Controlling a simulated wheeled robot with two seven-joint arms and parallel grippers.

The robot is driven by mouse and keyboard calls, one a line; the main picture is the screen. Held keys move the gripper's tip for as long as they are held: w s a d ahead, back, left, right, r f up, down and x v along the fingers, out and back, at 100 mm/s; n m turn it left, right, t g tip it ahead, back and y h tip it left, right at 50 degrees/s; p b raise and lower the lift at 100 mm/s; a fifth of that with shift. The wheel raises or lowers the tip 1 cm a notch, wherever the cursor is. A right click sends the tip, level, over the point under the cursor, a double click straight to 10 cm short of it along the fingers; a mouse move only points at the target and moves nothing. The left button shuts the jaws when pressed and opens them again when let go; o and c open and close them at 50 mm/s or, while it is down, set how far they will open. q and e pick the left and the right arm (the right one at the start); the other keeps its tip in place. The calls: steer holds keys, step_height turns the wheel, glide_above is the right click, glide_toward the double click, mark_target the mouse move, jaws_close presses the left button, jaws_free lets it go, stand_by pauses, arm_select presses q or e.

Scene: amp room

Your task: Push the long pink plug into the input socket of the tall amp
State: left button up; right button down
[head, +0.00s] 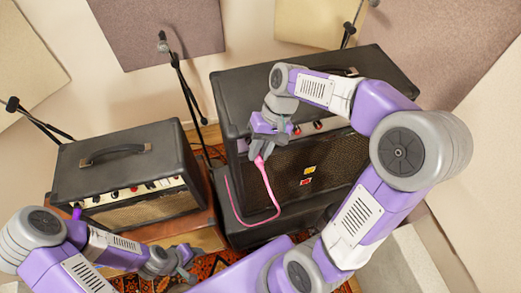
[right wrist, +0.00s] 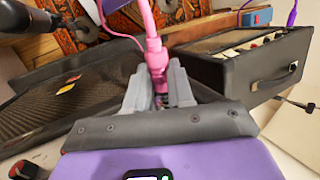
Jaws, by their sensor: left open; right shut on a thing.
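My right gripper (head: 256,150) is shut on the long pink plug (head: 260,162), in front of the upper left part of the tall amp (head: 330,165). In the right wrist view the pink plug (right wrist: 154,52) stands between the fingers (right wrist: 158,92), its pink cable running away from them. In the head view the cable (head: 273,203) hangs down and loops left by the amp's grille. The tall amp's knobs show right of the gripper; its input socket cannot be made out, and the plug's tip is hidden. My left gripper (head: 188,263) is open and empty, low in the head view.
A smaller amp (head: 120,165) stands left, with a purple plug (head: 77,212) at its front panel. It also shows in the right wrist view (right wrist: 245,70), near a blue box (right wrist: 257,17). Microphone stands (head: 183,85) rise behind. A patterned rug (head: 205,270) covers the floor.

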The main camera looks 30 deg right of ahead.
steer(key=shift+w+d+f+p, duration=0.1)
steer(key=shift+w+d+p, duration=0.05)
steer(key=shift+w, duration=0.3)
steer(key=shift+w+d+p, duration=0.1)
steer(key=shift+w+p, duration=0.05)
steer(key=shift+w, duration=0.25)
stand_by(1.9)
steer(key=shift+s+a, duration=0.15)
steer(key=shift+s, duration=0.2)
steer(key=shift+s+a+r, duration=0.1)
steer(key=shift+s+a, duration=0.05)
steer(key=shift+s, duration=0.5)
steer(key=shift+s+a+r, duration=0.15)
steer(key=shift+s, duration=0.45)
steer(key=shift+s+a+r, duration=0.1)
steer(key=shift+s+a, duration=0.05)
steer(key=shift+s, duration=0.5)
